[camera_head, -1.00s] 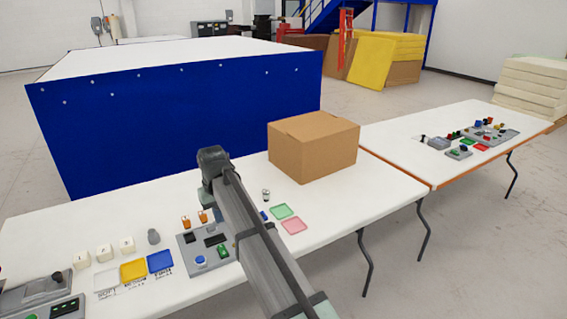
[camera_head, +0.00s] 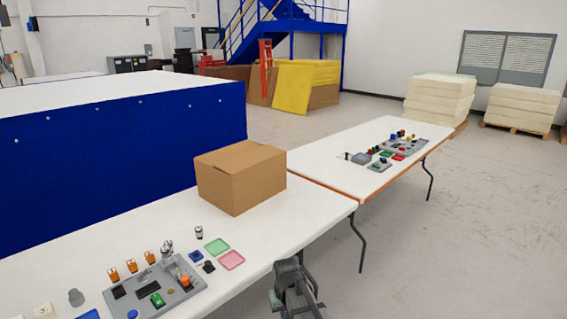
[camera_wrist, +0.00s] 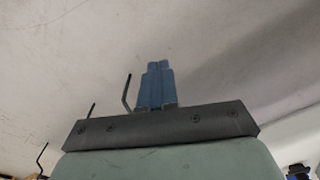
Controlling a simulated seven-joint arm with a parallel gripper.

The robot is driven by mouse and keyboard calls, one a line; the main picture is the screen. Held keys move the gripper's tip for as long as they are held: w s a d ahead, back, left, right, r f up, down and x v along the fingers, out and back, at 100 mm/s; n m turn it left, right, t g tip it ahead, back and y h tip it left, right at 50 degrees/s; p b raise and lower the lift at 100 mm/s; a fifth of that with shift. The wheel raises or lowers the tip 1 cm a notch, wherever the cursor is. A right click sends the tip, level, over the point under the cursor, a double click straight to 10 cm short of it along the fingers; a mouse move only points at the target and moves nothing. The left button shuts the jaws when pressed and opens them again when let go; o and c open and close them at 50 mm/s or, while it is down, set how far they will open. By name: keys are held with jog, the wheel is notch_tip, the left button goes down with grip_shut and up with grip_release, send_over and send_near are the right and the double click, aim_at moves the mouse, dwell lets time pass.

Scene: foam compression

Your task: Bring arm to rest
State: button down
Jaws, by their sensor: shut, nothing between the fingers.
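My arm (camera_head: 292,287) shows at the bottom edge of the head view, just off the front edge of the white table (camera_head: 305,222). Only a short dark grey part of it is in the picture. I cannot make out the gripper itself in that view. In the wrist view, my gripper (camera_wrist: 155,70) has its two blue fingers pressed together with nothing between them. It points over bare pale floor.
A cardboard box (camera_head: 240,180) stands on the near table. A second table (camera_head: 330,165) holds several small parts. Open floor (camera_head: 470,240) lies to the right.

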jog(key=s+d+f+m, duration=0.2)
jog(key=s+d+f, duration=0.25)
jog(key=d, duration=0.35)
jog(key=s+d+f+m, duration=0.1)
jog(key=s+d+f, duration=0.2)
jog(key=s+d, duration=0.4)
jog(key=s+f+g, duration=0.3)
jog(key=s+f, duration=0.7)
jog(key=s, duration=0.4)
jog(key=s+d+f+g, duration=0.1)
jog(key=s+f+g, duration=0.3)
jog(key=s+f, duration=0.6)
jog(key=s, duration=0.4)
jog(key=shift+s+d+f, duration=0.15)
jog(key=shift+d+f, duration=0.15)
jog(key=shift+f, duration=0.1)
